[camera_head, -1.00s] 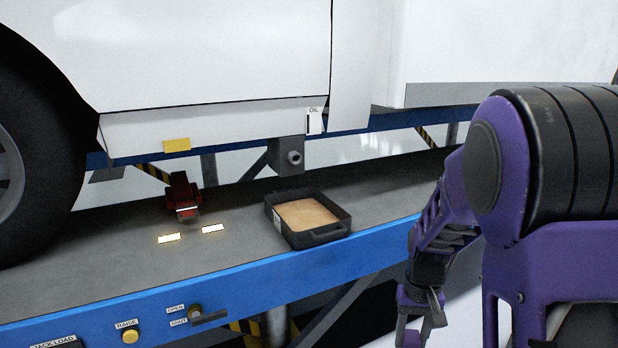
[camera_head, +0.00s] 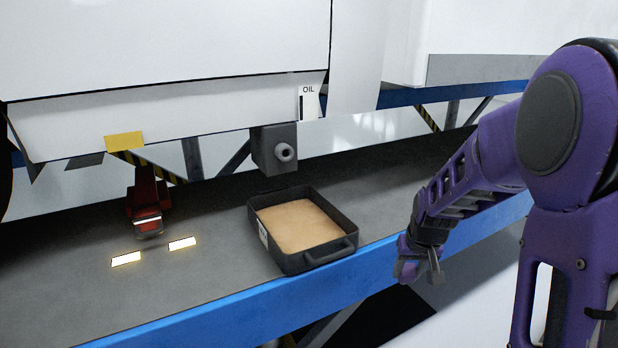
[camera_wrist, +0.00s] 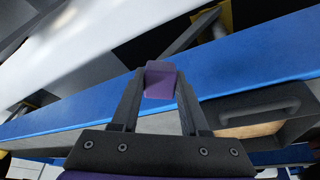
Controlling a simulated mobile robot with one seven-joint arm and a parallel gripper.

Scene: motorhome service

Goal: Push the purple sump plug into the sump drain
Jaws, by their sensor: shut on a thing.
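The purple sump plug (camera_wrist: 160,80) is held between the fingertips of my gripper (camera_wrist: 158,92) in the wrist view. In the head view my gripper (camera_head: 422,268) hangs at the right, beside the blue platform edge and right of the drain pan; the plug is hard to make out there. The sump drain (camera_head: 285,152) is a round grey stub with a dark opening on a grey block (camera_head: 265,160) under the white vehicle. The drain is up and to the left of my gripper, well apart from it.
A black drain pan (camera_head: 318,262) with brown contents stands on the grey deck below the drain; its edge also shows in the wrist view (camera_wrist: 255,105). A red jack (camera_head: 147,205) stands left, near two lit plates (camera_head: 126,258). The blue rail (camera_head: 220,318) edges the deck.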

